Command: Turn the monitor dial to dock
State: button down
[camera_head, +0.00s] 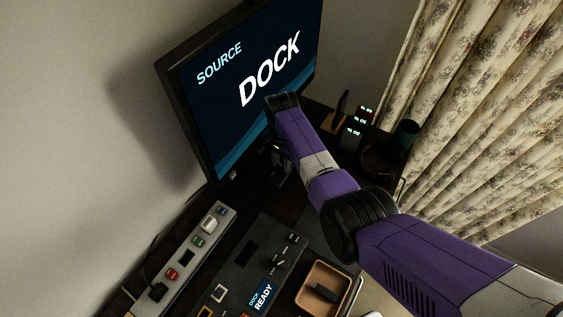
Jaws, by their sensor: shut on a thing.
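The monitor (250,72) stands at the upper middle. Its screen reads "SOURCE DOCK" in large letters. My purple arm reaches in from the lower right to the monitor's lower right edge. My gripper (277,152) is small and dark there, below the wrist and close in front of the monitor's lower edge. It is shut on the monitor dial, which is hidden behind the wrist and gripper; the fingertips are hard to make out.
A power strip (213,222) with several switches lies along the wall. A dark panel (232,278) has a small "DOCK READY" display (261,296). Small clocks (353,132) and a dark cup (405,133) stand behind my arm, near the curtain (480,120).

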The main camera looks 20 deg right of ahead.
aim_at(281, 165)
jog(key=c, duration=1.1)
grip_release()
jog(key=shift+r, duration=0.15)
notch_tip(281, 165, up, 8)
jog(key=shift+f, duration=0.2)
